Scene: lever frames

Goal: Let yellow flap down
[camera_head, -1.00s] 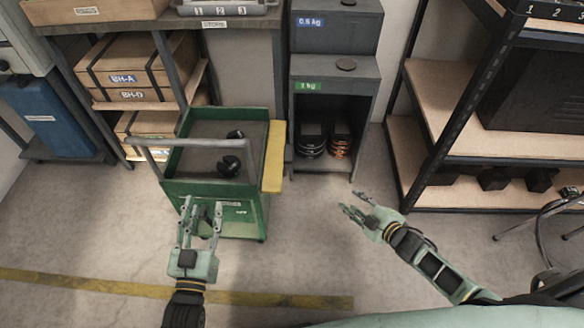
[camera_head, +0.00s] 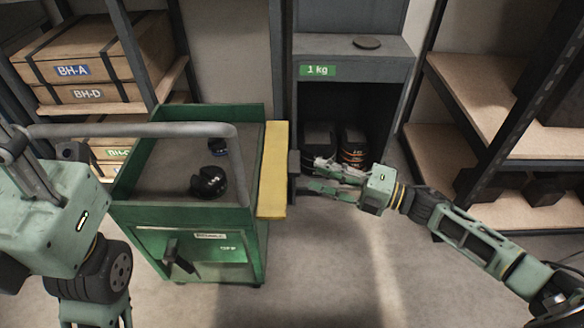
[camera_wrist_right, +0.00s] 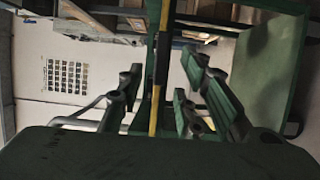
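The yellow flap (camera_head: 273,170) runs along the right side of the green cart (camera_head: 190,218), level with its top and sticking outward. My right gripper (camera_head: 308,178) is open, just right of the flap, with its fingers pointing left at it. In the right wrist view, the flap (camera_wrist_right: 156,95) shows as a thin yellow strip seen edge-on, between the two spread fingers of my right gripper (camera_wrist_right: 158,100). Contact cannot be made out. My left gripper (camera_head: 35,160) is large at the left edge, by the cart's handle, partly cut off; its finger opening is unclear.
A grey metal handle (camera_head: 170,130) crosses over the cart, and a black round weight (camera_head: 208,183) lies on its top. A grey cabinet (camera_head: 350,65) with a 1 kg label stands behind my right gripper. Shelves stand on both sides. The floor at front right is clear.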

